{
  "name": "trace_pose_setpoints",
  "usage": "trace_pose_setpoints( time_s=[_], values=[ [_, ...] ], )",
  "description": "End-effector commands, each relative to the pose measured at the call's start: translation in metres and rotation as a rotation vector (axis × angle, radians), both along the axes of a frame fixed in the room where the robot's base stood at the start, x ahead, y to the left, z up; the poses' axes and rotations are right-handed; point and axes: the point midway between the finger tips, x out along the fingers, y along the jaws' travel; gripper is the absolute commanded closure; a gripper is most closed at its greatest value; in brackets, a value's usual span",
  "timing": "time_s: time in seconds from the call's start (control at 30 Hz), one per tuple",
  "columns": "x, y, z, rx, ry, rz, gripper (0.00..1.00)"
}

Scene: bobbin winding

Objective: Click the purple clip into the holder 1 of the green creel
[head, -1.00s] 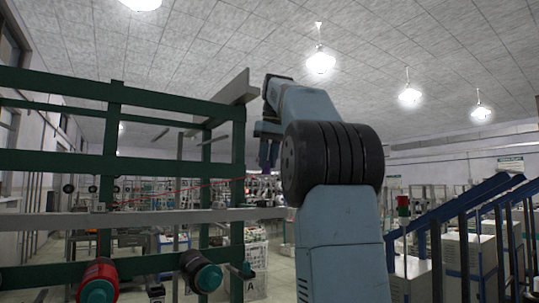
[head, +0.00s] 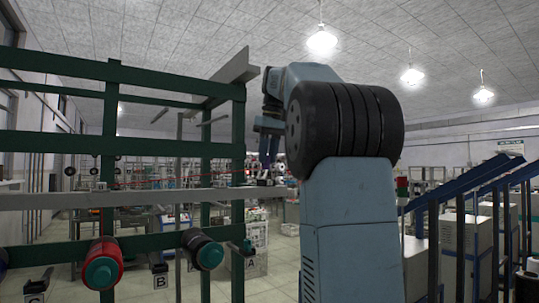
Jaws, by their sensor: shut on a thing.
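The green creel (head: 120,143) fills the left side of the head view, with dark green posts and rails and a grey bar across it. My gripper (head: 265,160) hangs down just right of the creel's right post, above the end of the grey bar. It is small and partly behind my arm. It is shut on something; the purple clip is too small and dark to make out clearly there. Holder 1 cannot be told apart on the creel.
A red bobbin (head: 103,263) and a dark bobbin (head: 203,249) with green ends sit on the lower rail. Blue sloped rails (head: 470,184) stand at right.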

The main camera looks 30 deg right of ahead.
Motion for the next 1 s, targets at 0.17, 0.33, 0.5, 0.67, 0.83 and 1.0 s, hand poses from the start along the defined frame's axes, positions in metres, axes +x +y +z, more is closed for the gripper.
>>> trace_pose_setpoints(
  time_s=[0.17, 0.33, 0.5, 0.67, 0.83, 1.0],
  values=[
    [0.0, 0.0, 0.0, 0.0, 0.0, 0.0, 1.0],
    [0.0, 0.0, -0.002, 0.0, 0.001, 0.0, 1.0],
    [0.0, 0.0, -0.005, 0.0, 0.001, 0.0, 1.0],
    [0.0, 0.0, -0.01, 0.0, 0.0, 0.0, 1.0],
    [0.0, 0.0, -0.014, 0.0, 0.001, 0.0, 1.0],
    [0.0, 0.0, -0.018, 0.0, 0.001, 0.0, 1.0]
  ],
)
